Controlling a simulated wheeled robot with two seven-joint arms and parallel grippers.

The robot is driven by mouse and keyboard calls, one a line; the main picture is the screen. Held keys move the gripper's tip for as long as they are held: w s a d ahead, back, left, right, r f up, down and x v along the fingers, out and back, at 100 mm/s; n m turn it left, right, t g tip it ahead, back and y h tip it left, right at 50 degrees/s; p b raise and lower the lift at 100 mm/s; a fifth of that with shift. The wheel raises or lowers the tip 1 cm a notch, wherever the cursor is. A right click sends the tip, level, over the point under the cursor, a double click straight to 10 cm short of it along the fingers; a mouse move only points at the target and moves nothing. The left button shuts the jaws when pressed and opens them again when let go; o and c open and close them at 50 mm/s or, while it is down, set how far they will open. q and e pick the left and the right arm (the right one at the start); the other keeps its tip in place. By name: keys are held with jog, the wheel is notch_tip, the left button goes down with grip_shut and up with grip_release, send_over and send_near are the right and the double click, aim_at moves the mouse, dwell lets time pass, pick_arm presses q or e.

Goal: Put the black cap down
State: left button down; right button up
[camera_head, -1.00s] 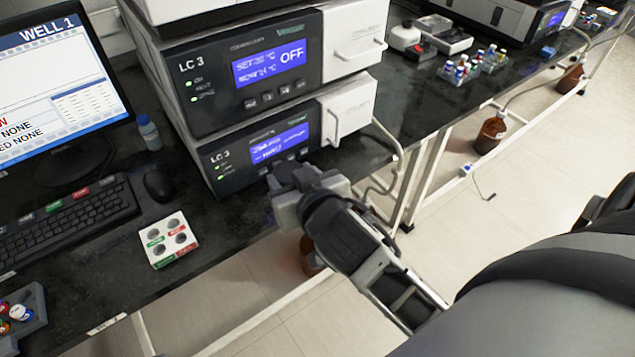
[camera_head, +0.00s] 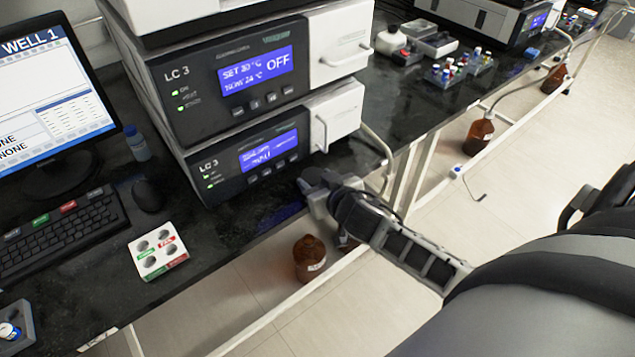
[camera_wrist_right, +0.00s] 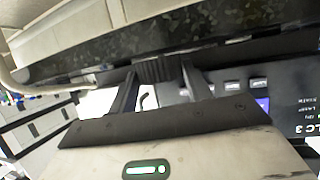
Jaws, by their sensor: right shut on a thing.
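The black cap (camera_wrist_right: 156,70) shows in the right wrist view as a dark ribbed piece between the two fingers of my right gripper (camera_wrist_right: 158,80). The gripper is shut on it. In the head view my right gripper (camera_head: 312,182) is in front of the lower LC 3 unit, at the front edge of the bench. There the cap cannot be made out apart from the dark fingers. My left gripper is in neither current view.
A white block with four holes (camera_head: 158,248) and green and red labels stands on the dark bench (camera_head: 225,245), left of the gripper. A brown bottle (camera_head: 309,260) is below the bench edge.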

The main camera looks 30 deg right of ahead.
jog(key=shift+f, duration=0.3)
jog(key=shift+f, duration=0.15)
jog(key=o, duration=1)
jog(key=shift+r, duration=0.35)
jog(key=v, duration=1.1)
jog(key=s+a+f+n+g+y, duration=0.1)
jog(key=s+a+f, duration=0.1)
jog(key=a, duration=0.2)
jog(key=s+a+f+n+g+y, duration=0.1)
jog(key=s+a+f+y, duration=0.1)
jog(key=a, duration=0.3)
jog(key=s+a+f+n+g+y, duration=0.1)
jog(key=s+a+f, duration=0.3)
jog(key=shift+s+a+n, duration=0.1)
jog(key=shift+a+n, duration=0.25)
jog(key=shift+n, duration=0.05)
